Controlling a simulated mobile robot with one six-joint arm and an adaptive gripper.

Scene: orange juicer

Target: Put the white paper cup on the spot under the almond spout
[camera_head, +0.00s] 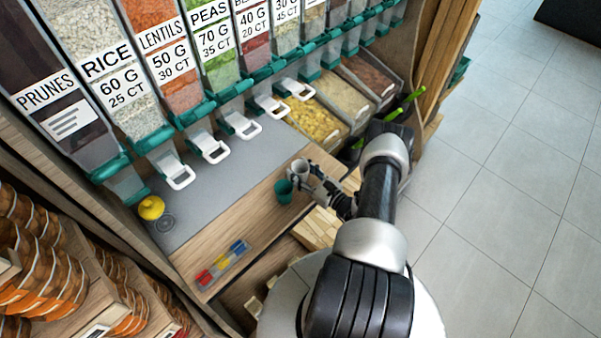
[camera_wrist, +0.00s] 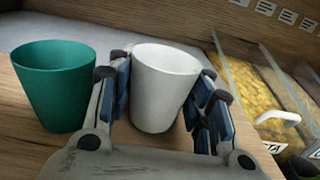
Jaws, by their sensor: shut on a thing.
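The white paper cup (camera_wrist: 163,90) is upright between the two fingers of my gripper (camera_wrist: 160,100), which is shut on it. The white cup also shows in the head view (camera_head: 300,168), at the front of the wooden counter. From these views I cannot tell whether its base touches the counter. A green cup (camera_wrist: 54,88) stands just left of my gripper; it also shows in the head view (camera_head: 284,191). White spouts (camera_head: 241,124) line the front of the dispensers. No almond label is readable, so I cannot tell which spout is the almond one.
A grey mat (camera_head: 205,190) lies under the spouts, largely clear. A yellow object (camera_head: 151,208) sits at its left end. A tray with coloured pieces (camera_head: 222,265) lies on the counter at front left. Bins of dry food (camera_head: 312,121) stand behind right.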

